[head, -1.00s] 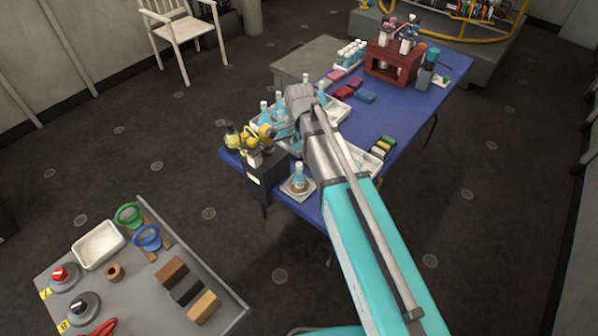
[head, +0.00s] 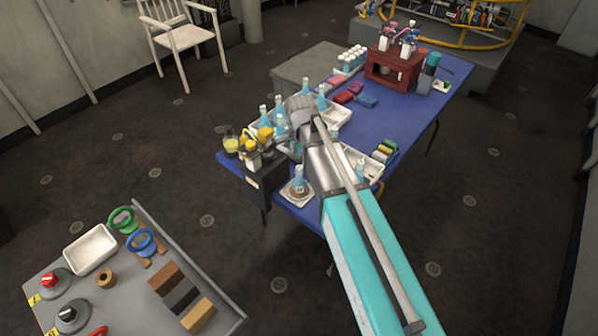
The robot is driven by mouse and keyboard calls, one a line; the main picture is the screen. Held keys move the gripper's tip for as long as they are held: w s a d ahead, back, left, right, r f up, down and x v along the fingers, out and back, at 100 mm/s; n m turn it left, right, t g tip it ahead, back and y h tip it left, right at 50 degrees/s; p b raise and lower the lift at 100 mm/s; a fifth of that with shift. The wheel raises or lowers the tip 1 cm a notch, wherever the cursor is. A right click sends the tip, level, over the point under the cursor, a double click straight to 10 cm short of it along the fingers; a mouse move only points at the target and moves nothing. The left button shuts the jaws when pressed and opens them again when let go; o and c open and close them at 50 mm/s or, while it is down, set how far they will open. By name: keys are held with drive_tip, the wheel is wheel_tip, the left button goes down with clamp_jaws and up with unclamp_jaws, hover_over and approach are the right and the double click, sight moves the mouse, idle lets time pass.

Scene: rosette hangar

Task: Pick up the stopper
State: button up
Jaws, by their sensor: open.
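I cannot make out the stopper for certain at this size; it may be among the small items around the flasks or hidden behind my arm. Several flasks with blue liquid (head: 263,115) stand on a white tray at the left end of the blue table (head: 385,120). One more flask (head: 298,177) stands on a small pad at the near corner. My gripper (head: 284,147) is over the table's left end, beside yellow-topped items (head: 264,135) and a dark box (head: 266,172). It is open, small and partly hidden by my wrist; I see nothing held in it.
A dark red rack (head: 393,70) and a row of white-capped bottles (head: 351,58) stand farther along the table. Coloured blocks (head: 348,93) lie mid-table. A grey bench (head: 150,290) with a white tray (head: 90,249) is at lower left. Open floor lies between.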

sight(299, 168)
drive_tip(key=shift+s+a+f+b, duration=0.1)
drive_tip(key=shift+a+f+b, duration=0.05)
drive_tip(key=shift+f+b, duration=2.4)
drive_tip(key=c, duration=1)
